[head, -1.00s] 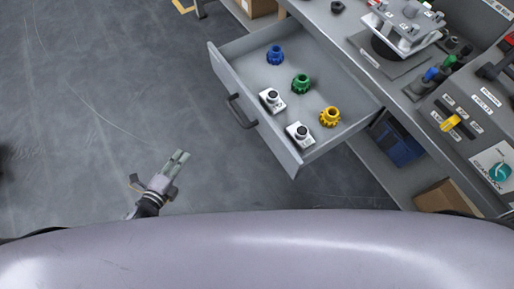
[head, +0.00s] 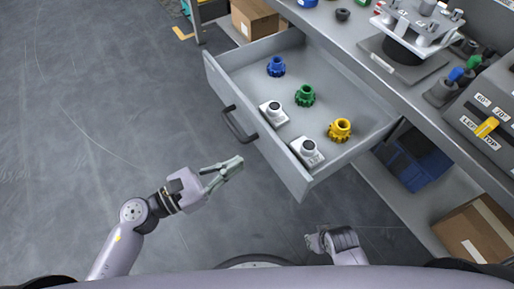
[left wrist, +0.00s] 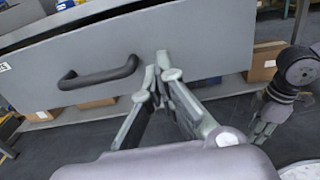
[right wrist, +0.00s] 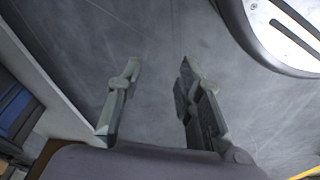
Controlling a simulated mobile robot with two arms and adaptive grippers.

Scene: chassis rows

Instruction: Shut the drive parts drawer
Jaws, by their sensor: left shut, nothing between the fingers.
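The drive parts drawer (head: 275,160) stands pulled out of the grey bench. My left gripper (head: 238,161) is shut and empty, in front of the drawer's front panel (left wrist: 200,45), to the near side of the handle. Whether it touches the panel I cannot tell. My right gripper (right wrist: 157,72) is open and empty, low near my base (head: 312,241).
The bench top (head: 345,55) carries a fixture (head: 410,30) and a control box (head: 490,110). Below are a blue bin (head: 418,160) and cardboard boxes (head: 478,228) (head: 254,18). The floor (head: 110,90) left of the drawer is clear.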

